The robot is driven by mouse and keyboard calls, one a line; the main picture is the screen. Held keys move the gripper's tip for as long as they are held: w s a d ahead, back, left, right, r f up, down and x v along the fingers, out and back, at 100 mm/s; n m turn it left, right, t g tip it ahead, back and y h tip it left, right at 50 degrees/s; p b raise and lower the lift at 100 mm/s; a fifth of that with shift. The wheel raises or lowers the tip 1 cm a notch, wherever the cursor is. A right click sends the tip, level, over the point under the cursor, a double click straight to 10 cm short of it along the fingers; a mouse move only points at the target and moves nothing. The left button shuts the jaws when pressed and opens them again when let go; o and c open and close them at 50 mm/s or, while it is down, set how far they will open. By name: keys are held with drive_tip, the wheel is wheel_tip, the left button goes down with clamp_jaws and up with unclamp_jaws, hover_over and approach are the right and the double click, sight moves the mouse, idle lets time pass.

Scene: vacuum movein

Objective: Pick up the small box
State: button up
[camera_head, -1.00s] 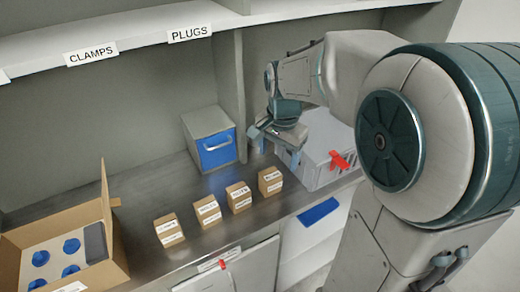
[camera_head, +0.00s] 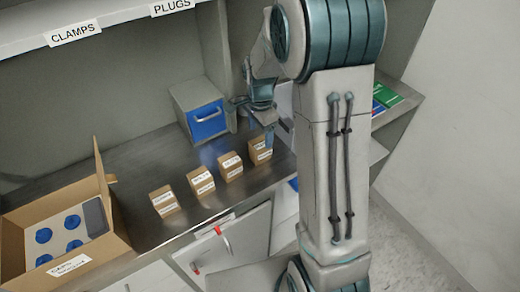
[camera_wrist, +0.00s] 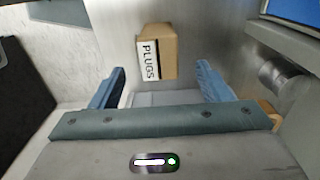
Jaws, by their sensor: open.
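Several small brown cardboard boxes with white labels stand in a row on the grey counter. The rightmost small box (camera_head: 260,151) is nearest to my gripper (camera_head: 254,122). My gripper is open, with nothing between its fingers, above and close to that box. In the wrist view a brown box labelled PLUGS (camera_wrist: 160,50) stands beyond the two blue fingers, roughly centred between them. I cannot tell how far the fingertips are from it. The other small boxes are the right-middle (camera_head: 230,166), left-middle (camera_head: 201,181) and leftmost (camera_head: 164,200) ones.
A grey bin with a blue front (camera_head: 207,121) stands behind the row. A large open carton (camera_head: 118,240) with blue round items sits at the left. A shelf labelled CLAMPS and PLUGS (camera_head: 100,28) runs overhead. Bare counter (camera_head: 140,172) lies behind the leftmost boxes.

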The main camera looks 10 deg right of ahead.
sight(260, 143)
drive_tip(key=shift+s+f+p, duration=0.1)
drive_tip(key=shift+f+p, duration=0.65)
drive_tip(key=shift+f, duration=1.85)
drive_tip(key=c, duration=1.2)
